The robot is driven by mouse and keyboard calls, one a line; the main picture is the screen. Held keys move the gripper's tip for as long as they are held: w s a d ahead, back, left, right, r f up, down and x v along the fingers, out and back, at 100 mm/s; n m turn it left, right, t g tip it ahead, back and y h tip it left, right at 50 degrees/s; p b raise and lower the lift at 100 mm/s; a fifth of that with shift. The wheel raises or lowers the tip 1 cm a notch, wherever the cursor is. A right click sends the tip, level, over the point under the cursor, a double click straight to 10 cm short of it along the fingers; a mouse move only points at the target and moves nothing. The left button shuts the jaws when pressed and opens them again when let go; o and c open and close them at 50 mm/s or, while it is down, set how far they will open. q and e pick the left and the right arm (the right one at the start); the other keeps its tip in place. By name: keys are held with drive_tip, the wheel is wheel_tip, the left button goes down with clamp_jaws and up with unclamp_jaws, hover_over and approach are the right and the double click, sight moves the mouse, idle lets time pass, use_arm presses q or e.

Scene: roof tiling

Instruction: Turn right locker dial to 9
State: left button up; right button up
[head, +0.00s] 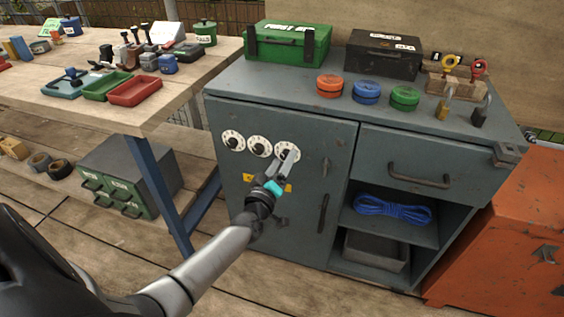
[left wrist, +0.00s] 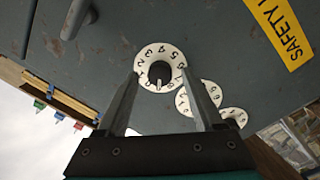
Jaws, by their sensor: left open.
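The right locker dial (head: 283,146) is a white numbered disc with a black knob on the grey locker door, at the right end of a row of three. My left gripper (head: 288,160) is in front of it and covers part of it. In the left wrist view the dial (left wrist: 148,55) lies between the tips of my open left gripper (left wrist: 162,73), one finger to each side of the knob (left wrist: 159,73). I cannot tell whether the fingers touch the knob, nor which number it points to. My right gripper is not in view.
The middle dial (head: 260,146) and left dial (head: 233,141) sit close beside it. A yellow safety label (left wrist: 284,30) is below the dials. A dark door handle (head: 323,213) stands out to the right. Cases and round tins stand on the cabinet top (head: 240,80).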

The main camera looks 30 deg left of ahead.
use_arm(q)
drive_tip(key=shift+s, duration=0.1)
drive_tip(key=shift+s, duration=0.25)
drive_tip(key=p+v, duration=0.4)
drive_tip(key=v, duration=1)
drive_tip(key=shift+s+p, duration=0.25)
drive_tip(key=shift+p, duration=0.1)
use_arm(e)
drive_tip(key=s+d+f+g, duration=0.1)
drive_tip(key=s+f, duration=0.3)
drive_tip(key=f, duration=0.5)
use_arm(q)
drive_tip(key=shift+d, duration=0.1)
